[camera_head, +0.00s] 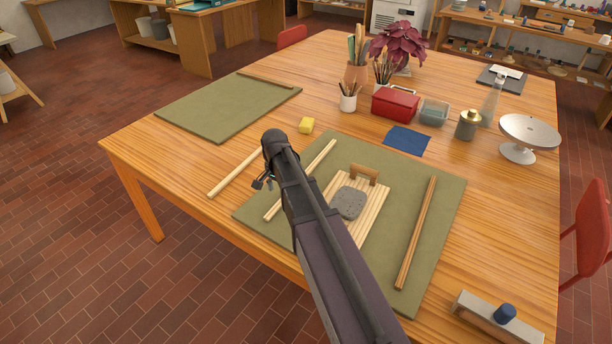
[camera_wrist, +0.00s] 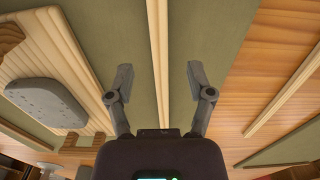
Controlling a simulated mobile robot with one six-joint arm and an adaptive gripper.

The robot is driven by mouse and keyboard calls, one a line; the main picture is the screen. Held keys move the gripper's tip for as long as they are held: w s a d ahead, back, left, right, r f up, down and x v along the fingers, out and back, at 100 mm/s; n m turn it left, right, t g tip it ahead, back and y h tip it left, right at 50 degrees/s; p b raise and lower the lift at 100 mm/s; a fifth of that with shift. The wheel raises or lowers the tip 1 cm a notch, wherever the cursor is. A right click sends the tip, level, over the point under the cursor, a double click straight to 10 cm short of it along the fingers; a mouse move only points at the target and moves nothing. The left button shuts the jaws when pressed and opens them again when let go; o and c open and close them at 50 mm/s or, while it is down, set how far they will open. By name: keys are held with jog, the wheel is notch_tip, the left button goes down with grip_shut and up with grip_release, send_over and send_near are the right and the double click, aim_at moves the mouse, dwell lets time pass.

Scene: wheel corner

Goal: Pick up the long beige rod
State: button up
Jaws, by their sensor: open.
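A long beige rod (camera_head: 318,159) lies on the near green mat, partly hidden behind my arm in the head view. In the wrist view this rod (camera_wrist: 159,40) runs lengthwise between my two fingers, with space on both sides. My gripper (camera_head: 264,183) is open and empty above the left part of the mat; both fingers show in the wrist view (camera_wrist: 158,75). A second pale rod (camera_head: 232,174) lies on the bare table left of the mat and also shows at the right in the wrist view (camera_wrist: 287,88). The height above the rod is hard to tell.
On the near mat (camera_head: 448,200) are a slatted board (camera_head: 376,204) with a grey slab (camera_head: 349,202) and wooden handle block (camera_head: 363,174), and a browner rod (camera_head: 418,230).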

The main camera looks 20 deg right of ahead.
aim_at(280, 202)
jog(key=shift+f+b, duration=2.45)
jog(key=shift+f, duration=0.1)
grip_shut()
